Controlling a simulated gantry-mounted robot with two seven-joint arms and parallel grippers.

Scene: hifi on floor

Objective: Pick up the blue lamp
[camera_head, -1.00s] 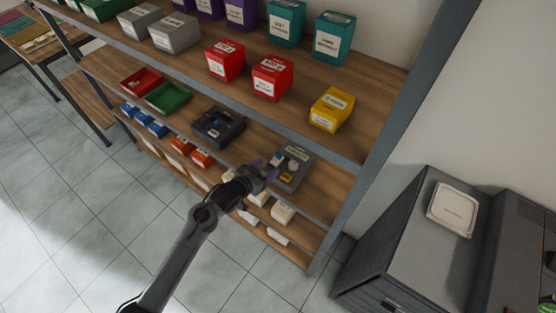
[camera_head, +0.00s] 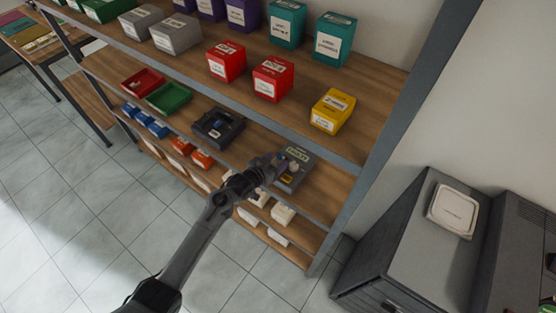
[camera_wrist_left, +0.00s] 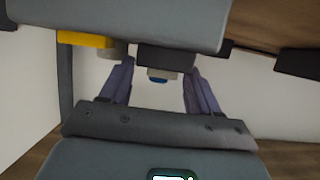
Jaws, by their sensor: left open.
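My left gripper (camera_wrist_left: 160,82) is open, with one finger on each side of the lamp in that view. I cannot tell whether the fingers touch it. In the head view, the grey device (camera_head: 293,181) stands on the lower shelf. My left gripper (camera_head: 274,163) is at the device's left side and hides the lamp there. My right gripper is not in view.
A dark device (camera_head: 218,127) stands left of the grey one on the same shelf. A grey cabinet (camera_head: 395,240) stands at right.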

